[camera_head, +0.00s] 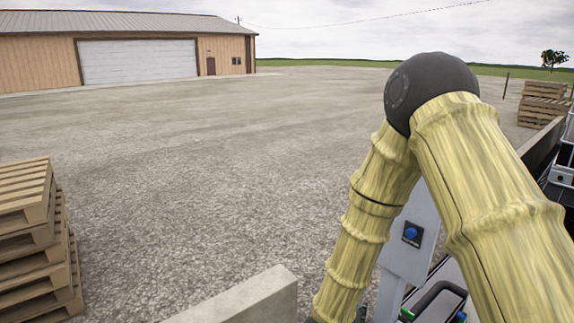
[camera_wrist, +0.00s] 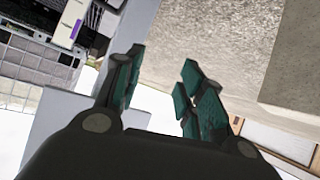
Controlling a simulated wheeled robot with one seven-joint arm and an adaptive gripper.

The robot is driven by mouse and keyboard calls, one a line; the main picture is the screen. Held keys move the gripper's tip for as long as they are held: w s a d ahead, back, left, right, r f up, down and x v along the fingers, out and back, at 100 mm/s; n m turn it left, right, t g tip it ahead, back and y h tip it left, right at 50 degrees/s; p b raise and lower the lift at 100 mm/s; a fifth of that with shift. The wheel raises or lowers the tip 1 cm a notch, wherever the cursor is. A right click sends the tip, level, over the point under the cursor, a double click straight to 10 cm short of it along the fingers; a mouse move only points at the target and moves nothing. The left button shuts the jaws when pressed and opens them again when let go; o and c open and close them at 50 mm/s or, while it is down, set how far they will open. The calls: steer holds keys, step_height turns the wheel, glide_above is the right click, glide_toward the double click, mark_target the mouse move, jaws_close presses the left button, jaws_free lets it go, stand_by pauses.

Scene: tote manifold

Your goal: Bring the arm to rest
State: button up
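My arm (camera_head: 490,200) is bent, with its dark elbow joint high at the right of the head view and its yellow-sleeved links running down from it. My gripper (camera_wrist: 157,82) shows in the wrist view, with two dark fingers and teal pads set apart. Nothing shows between the fingers. In the head view the gripper is out of sight, below the lower edge or behind the arm.
A stack of wooden pallets (camera_head: 35,240) stands at the left, and another pallet stack (camera_head: 543,103) at the far right. A low concrete wall (camera_head: 245,300) is at the bottom. A grey panel with a blue button (camera_head: 411,233) is behind the arm. Open gravel lies beyond.

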steer(key=s+d+f+n+g+y, duration=0.2)
steer(key=s+f+y, duration=0.1)
steer(key=s+f, duration=0.8)
steer(key=s+d+f+n+g+y, duration=0.1)
steer(key=s+f+g, duration=0.1)
steer(key=s+f, duration=0.3)
steer(key=s+d+f+g+y, duration=0.1)
steer(key=s+f+g, duration=0.2)
steer(key=s, duration=1)
steer(key=s+f+n+g+y, duration=0.1)
steer(key=s+f+g, duration=0.1)
steer(key=s+f, duration=0.5)
steer(key=shift+s+d+f+n+g+y, duration=0.3)
steer(key=shift+s+d+g, duration=0.1)
steer(key=shift+s, duration=0.8)
